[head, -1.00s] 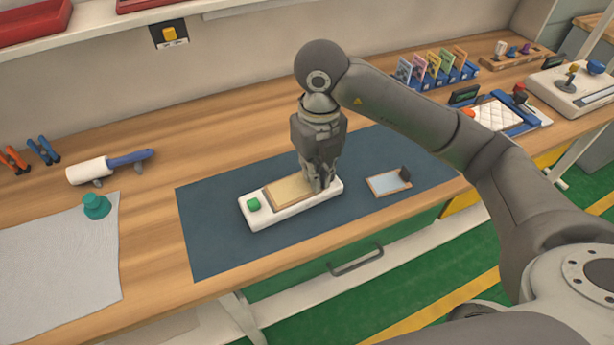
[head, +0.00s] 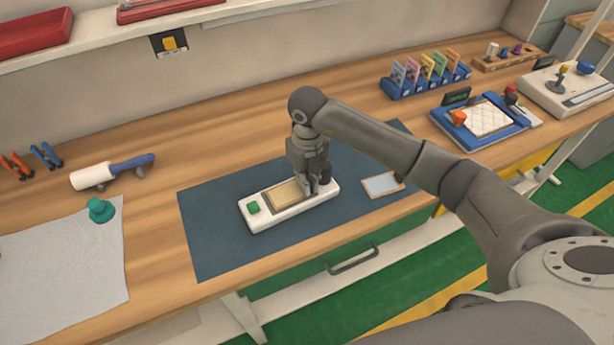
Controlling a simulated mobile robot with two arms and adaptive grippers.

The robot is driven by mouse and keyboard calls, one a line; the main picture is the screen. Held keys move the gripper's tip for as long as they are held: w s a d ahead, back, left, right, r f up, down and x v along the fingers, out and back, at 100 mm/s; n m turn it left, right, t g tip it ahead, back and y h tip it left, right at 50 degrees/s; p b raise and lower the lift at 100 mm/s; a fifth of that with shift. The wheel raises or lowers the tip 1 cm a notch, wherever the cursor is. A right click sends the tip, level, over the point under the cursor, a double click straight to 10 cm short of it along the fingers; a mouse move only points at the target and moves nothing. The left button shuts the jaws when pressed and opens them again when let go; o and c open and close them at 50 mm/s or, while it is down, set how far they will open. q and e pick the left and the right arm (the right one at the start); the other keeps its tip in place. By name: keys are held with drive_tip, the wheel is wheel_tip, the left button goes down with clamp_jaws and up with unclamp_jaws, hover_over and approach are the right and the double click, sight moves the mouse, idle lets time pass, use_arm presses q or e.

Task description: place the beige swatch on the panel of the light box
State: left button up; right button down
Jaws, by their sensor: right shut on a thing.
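The light box (head: 262,222) is a white slab with a green button, lying on the dark blue mat. The beige swatch (head: 284,195) lies over the panel of the light box, which it largely hides. My right gripper (head: 316,192) points down at the right end of the swatch and is shut on it, though its fingers partly hide the contact. I cannot tell whether the swatch rests fully on the panel. My left gripper is not in view.
A framed light-blue plate (head: 382,185) lies on the mat (head: 218,240) right of the light box.

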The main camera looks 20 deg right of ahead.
drive_tip(key=shift+f, duration=0.2)
drive_tip(key=c, duration=1.9)
unclamp_jaws()
drive_tip(key=shift+r, duration=0.4)
drive_tip(key=shift+r+b, duration=1.5)
drive_tip(key=shift+r, duration=4.3)
